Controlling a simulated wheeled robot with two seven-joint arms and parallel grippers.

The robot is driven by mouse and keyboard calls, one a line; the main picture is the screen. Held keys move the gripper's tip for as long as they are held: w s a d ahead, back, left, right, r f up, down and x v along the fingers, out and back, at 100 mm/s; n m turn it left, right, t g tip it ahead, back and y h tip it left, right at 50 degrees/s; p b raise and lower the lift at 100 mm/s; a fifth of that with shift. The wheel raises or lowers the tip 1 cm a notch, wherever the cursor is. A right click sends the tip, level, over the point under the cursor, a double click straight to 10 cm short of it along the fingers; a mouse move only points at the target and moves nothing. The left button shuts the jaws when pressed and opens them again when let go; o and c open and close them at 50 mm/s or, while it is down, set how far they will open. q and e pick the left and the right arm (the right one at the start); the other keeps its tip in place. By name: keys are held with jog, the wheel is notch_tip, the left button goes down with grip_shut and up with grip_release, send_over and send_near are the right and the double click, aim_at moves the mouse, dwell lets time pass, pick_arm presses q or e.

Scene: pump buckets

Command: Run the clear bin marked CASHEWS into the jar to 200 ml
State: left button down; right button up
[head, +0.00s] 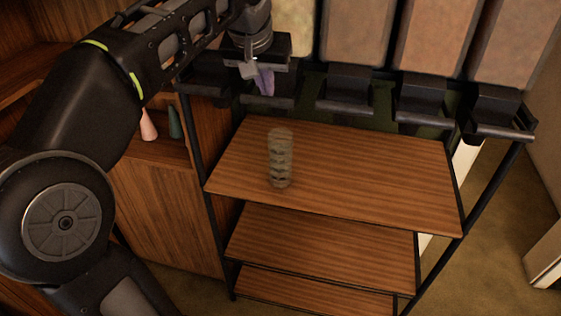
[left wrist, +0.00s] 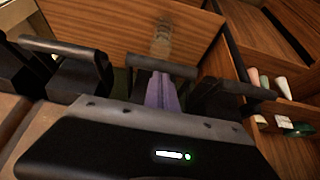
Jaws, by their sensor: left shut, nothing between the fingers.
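The clear jar (head: 280,158) with dark level bands stands upright on the upper wooden shelf and looks empty. It also shows beyond the fingers in the left wrist view (left wrist: 162,40). My left gripper (head: 264,84), with purple fingers, is shut and empty at the dispenser row, above and slightly left of the jar. In the left wrist view the fingers (left wrist: 163,92) are close to a dispenser's dark bar (left wrist: 160,67); whether they touch it I cannot tell. No CASHEWS label is readable, so I cannot tell which bin it is. My right gripper is not in view.
Several bins with brownish contents (head: 357,30) stand in a row at the back, with black dispenser fronts (head: 345,92) below. The upper shelf (head: 375,185) is clear right of the jar. A cabinet at left holds a pink bottle (head: 148,125) and a green one (head: 174,122).

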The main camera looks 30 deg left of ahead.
pick_arm(q)
jog(key=shift+f, duration=0.45)
jog(key=shift+f+b, duration=0.3)
jog(key=shift+b, duration=0.1)
dwell(0.3)
jog(key=shift+w+f, duration=0.1)
jog(key=shift+f, duration=0.3)
jog(key=shift+f+b, duration=0.15)
jog(key=shift+b, duration=0.2)
jog(key=shift+f, duration=0.25)
jog(key=shift+r, duration=0.1)
dwell(2.2)
